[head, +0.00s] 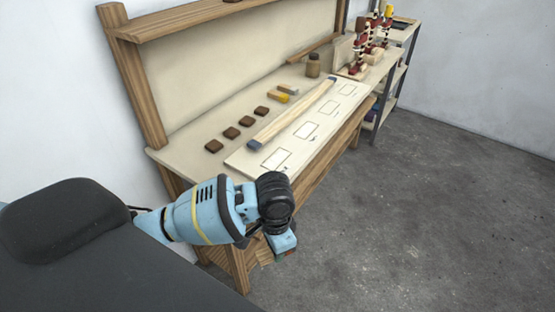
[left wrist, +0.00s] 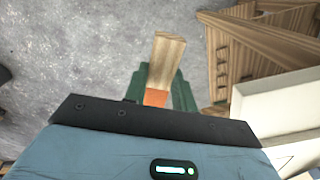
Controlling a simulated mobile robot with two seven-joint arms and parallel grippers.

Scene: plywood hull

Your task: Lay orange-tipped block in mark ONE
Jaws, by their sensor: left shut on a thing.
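My left gripper (left wrist: 158,92) is shut on the orange-tipped block (left wrist: 167,58). In the left wrist view the block's orange end sits between the green fingers and its bare wood end sticks out past them, over the grey floor. In the head view the left gripper (head: 285,247) hangs off the near front edge of the bench, outside the board. A pale board (head: 243,163) on the bench carries several outlined rectangles in a row. The nearest outline (head: 276,159) is empty; the labels are too small to read, so I cannot tell which is mark ONE. My right gripper is out of view.
A long wooden bar with blue ends (head: 292,113) lies along the board beside the outlines. Several dark brown squares (head: 231,133), a yellow-tipped block (head: 277,97), a grey-tipped block (head: 288,89) and a jar (head: 313,66) stand behind. Red and white pieces (head: 360,58) occupy the far end.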

